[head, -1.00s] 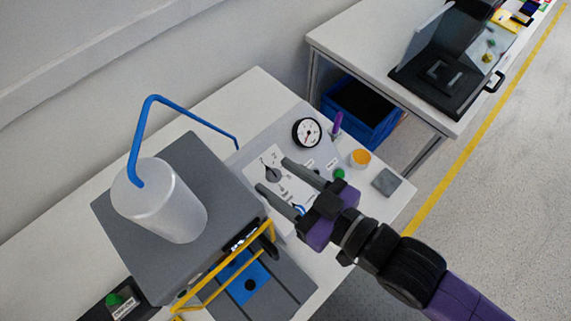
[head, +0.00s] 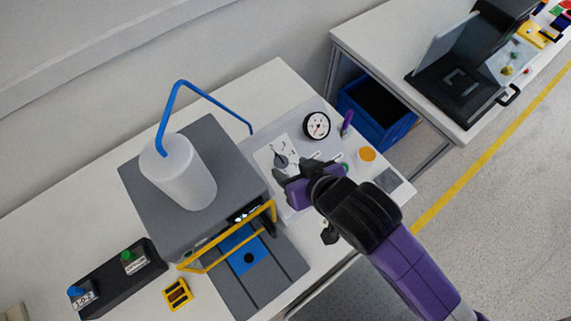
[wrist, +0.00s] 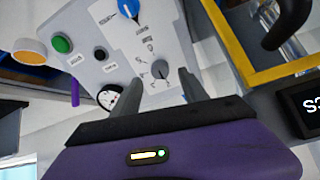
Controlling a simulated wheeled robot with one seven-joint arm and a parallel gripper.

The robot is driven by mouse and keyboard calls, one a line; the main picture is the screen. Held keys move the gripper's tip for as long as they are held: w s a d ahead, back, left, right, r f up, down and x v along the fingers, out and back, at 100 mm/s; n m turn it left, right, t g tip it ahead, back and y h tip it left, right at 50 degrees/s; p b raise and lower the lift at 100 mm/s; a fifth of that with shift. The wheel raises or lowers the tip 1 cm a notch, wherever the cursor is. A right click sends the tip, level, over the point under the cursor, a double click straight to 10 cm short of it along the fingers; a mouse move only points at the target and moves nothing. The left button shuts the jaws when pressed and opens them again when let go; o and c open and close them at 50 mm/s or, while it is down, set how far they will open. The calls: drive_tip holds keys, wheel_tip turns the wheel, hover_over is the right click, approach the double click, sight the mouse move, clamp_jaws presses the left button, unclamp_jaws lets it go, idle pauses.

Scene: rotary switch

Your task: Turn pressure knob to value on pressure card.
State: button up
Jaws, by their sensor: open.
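A grey knob with a pointer (head: 281,161) sits on a white scale plate on the sloped panel; it also shows in the wrist view (wrist: 160,68). My gripper (head: 288,178) is open and empty. In the wrist view the grey knob lies between the fingers' directions, beyond their tips; contact is not visible.
A grey machine (head: 185,185) with a white cylinder, blue tube and yellow guard (head: 225,240) stands left of my gripper. A green button (wrist: 62,44) and an orange-topped cup (head: 367,155) are nearby. A button box (head: 120,275) lies at the lower left.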

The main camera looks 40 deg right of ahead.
sight(283, 164)
drive_tip(key=shift+x, duration=2.3)
clamp_jaws()
